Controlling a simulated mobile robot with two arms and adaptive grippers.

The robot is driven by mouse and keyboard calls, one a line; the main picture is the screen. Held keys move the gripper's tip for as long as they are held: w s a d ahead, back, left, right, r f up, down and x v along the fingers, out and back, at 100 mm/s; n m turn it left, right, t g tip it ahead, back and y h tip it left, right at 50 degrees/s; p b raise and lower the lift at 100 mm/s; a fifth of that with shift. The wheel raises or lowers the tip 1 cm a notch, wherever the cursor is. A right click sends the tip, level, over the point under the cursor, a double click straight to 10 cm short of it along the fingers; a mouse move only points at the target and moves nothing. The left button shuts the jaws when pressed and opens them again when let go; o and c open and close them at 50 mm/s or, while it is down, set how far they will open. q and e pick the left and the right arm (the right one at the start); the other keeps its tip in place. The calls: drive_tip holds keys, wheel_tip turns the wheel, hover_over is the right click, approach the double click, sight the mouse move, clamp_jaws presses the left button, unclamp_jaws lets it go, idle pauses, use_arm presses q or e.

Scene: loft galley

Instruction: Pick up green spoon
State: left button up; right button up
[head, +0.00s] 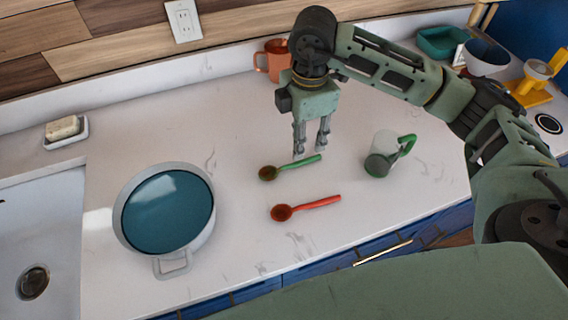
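The green spoon (291,168) lies on the white counter. Its dark bowl points left and its green handle points right. My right gripper (310,153) points down just over the handle with its fingers apart. I cannot tell its exact height above the handle, and nothing shows between the fingers. A red spoon (305,208) lies nearer the front edge, apart from the green one. My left gripper is out of view.
A mug with a green handle (384,156) stands right of the spoons. A white pan with a teal inside (167,210) sits left. An orange mug (273,60) stands behind the gripper. A sink (38,225) is at far left. Bare counter surrounds the spoons.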

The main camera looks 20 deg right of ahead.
sight(300, 161)
drive_tip(key=shift+d+f, duration=0.2)
drive_tip(key=shift+f, duration=0.1)
drive_tip(key=f+p, duration=0.1)
drive_tip(key=f, duration=0.1)
drive_tip(key=f+p, duration=0.1)
drive_tip(key=f, duration=0.1)
drive_tip(key=f+p, duration=0.1)
drive_tip(key=f, duration=0.1)
drive_tip(key=shift+a+f, duration=0.15)
drive_tip(key=shift+a, duration=0.25)
drive_tip(key=shift+f, duration=0.35)
drive_tip(key=shift+c, duration=0.3)
clamp_jaws()
